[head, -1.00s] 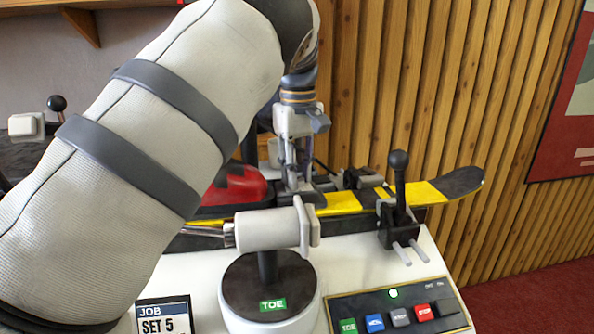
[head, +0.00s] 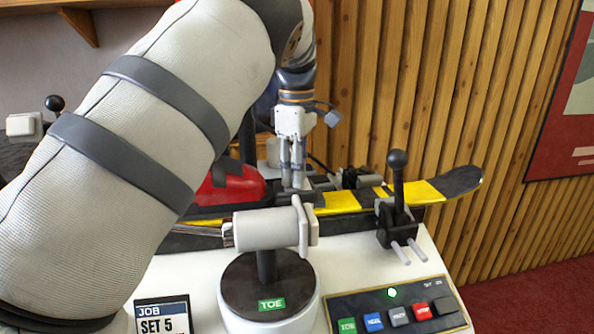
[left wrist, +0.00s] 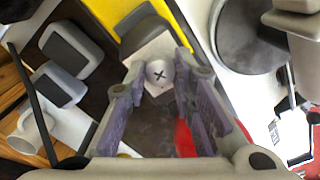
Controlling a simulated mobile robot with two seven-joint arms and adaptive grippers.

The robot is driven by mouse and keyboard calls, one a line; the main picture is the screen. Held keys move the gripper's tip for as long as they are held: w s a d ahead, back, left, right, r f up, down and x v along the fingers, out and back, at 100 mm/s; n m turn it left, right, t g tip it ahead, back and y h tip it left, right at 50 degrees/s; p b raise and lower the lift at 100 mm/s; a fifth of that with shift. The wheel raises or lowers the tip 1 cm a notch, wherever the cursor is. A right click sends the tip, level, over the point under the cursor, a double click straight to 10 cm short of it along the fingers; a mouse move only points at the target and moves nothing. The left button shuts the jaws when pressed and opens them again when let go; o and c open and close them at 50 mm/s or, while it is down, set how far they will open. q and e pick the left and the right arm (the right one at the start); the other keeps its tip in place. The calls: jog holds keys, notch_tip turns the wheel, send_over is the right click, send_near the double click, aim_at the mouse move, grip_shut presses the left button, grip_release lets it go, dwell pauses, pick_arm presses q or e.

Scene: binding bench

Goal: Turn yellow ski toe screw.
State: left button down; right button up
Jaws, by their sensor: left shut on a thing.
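The yellow and black ski (head: 343,201) lies clamped along the bench, with its tip to the right. My left gripper (head: 293,186) points straight down over the toe binding of the ski. In the left wrist view, the silver toe screw (left wrist: 160,73) with a cross slot sits between the two purple-padded fingertips (left wrist: 157,88) of the gripper. The gripper is shut on this screw. In the head view the screw is hidden by the fingers. My right gripper is not in view.
A red boot (head: 238,187) stands just left of the gripper. A grey driver on a round stand marked TOE (head: 272,305) is in front. A black lever clamp (head: 397,202), a button panel (head: 396,314) with a green lamp and a JOB SET 5 card (head: 161,316) surround it.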

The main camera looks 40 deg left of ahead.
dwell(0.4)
pick_arm(q)
jog(key=c, duration=1.3)
grip_release()
jog(key=shift+c, duration=0.2)
jog(key=shift+r, duration=0.1)
notch_tip(320, 180, up, 12)
